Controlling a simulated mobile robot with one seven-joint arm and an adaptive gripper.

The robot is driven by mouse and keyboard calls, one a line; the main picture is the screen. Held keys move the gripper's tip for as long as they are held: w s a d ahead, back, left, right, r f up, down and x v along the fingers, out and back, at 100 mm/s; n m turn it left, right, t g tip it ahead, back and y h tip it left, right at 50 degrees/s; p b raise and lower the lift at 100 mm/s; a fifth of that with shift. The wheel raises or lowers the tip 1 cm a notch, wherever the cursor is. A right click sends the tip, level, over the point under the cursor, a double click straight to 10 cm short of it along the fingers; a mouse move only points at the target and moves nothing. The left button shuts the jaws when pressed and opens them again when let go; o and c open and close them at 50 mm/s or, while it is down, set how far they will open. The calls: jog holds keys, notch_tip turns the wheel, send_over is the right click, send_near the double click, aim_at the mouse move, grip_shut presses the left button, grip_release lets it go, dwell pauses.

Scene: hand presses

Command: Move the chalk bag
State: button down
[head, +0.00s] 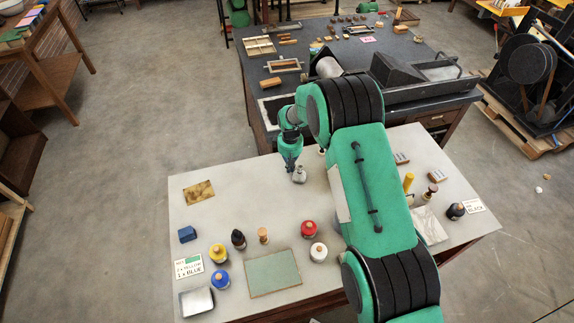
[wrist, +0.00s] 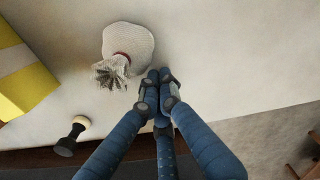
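The chalk bag (head: 299,175) is a small pale cloth bag on the light table, just right of my gripper (head: 290,165) in the head view. In the wrist view the bag (wrist: 130,42) is round and whitish, with a red tie and a frayed, gathered neck. My gripper (wrist: 160,78) has its blue fingers brought together at the tips, with nothing seen between them. The fingertips appear close beside the bag, not around it. Whether they touch it cannot be told.
A yellow-and-white block (wrist: 22,75) and a dark-handled object (wrist: 70,138) are near the bag in the wrist view. Red (head: 309,229), yellow (head: 218,252) and blue (head: 220,279) jars stand on the front of the table. The dark press table (head: 350,85) adjoins behind.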

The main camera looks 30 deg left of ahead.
aim_at(296, 172)
jog(key=shift+d, duration=0.1)
dwell(0.3)
jog(key=shift+s+d, duration=0.3)
jog(key=shift+d, duration=0.65)
jog(key=shift+s+d, duration=0.25)
jog(key=shift+d, duration=0.65)
jog(key=shift+a, duration=0.1)
jog(key=shift+w+a, duration=0.2)
jog(key=shift+a, duration=0.25)
jog(key=a+b, duration=0.1)
jog(key=a, duration=0.2)
jog(key=shift+w+f+b, duration=0.15)
jog(key=shift+w+b, duration=0.2)
jog(key=shift+w, duration=0.05)
notch_tip(296, 172, up, 10)
jog(key=shift+p, duration=0.35)
jog(key=shift+d, duration=0.15)
